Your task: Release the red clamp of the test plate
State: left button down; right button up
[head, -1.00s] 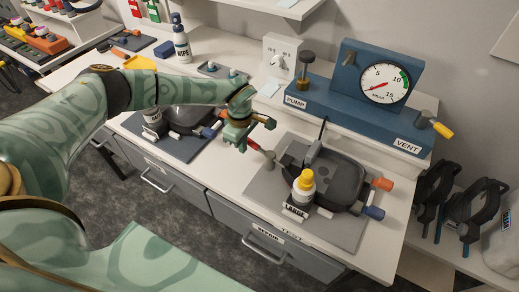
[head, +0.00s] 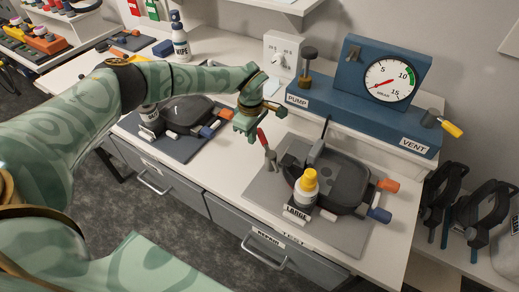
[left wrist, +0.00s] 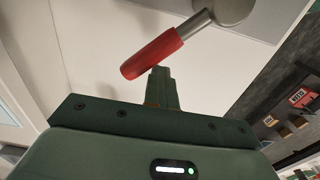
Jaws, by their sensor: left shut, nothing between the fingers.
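The red clamp handle (head: 262,138) stands steeply, leaning a little left, at the left edge of the grey test plate (head: 345,232). Its metal base (head: 271,160) sits below it. The handle also shows in the left wrist view (left wrist: 152,54), joined to a grey metal rod. My left gripper (head: 243,128) is just left of the handle, at about its height. Its fingers (left wrist: 162,88) are shut and empty, close to the handle; whether they touch it I cannot tell. My right gripper is not in view.
A dark vessel (head: 349,190) and a yellow-capped bottle (head: 305,190) stand on the test plate. The blue pump and vent unit (head: 350,125) stands behind. Another plate with a dark vessel (head: 185,112) lies to the left. White bench surface (head: 228,177) is clear in between.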

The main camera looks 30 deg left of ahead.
pick_arm(q)
jog(key=shift+w+d, duration=0.35)
jog(key=shift+w, duration=0.15)
jog(key=shift+w+d+f+b, duration=0.15)
jog(key=shift+w+d+b, duration=0.3)
jog(key=shift+b, duration=0.35)
jog(key=shift+w+d+b, duration=0.7)
jog(key=shift+w+d, duration=0.1)
jog(key=shift+d, duration=0.05)
jog(key=shift+r, duration=0.2)
jog(key=r+p, duration=0.4)
jog(key=r, duration=0.1)
jog(key=s+r+p, duration=0.1)
jog(key=r+p, duration=0.2)
jog(key=shift+a, duration=0.1)
jog(key=shift+f, duration=0.1)
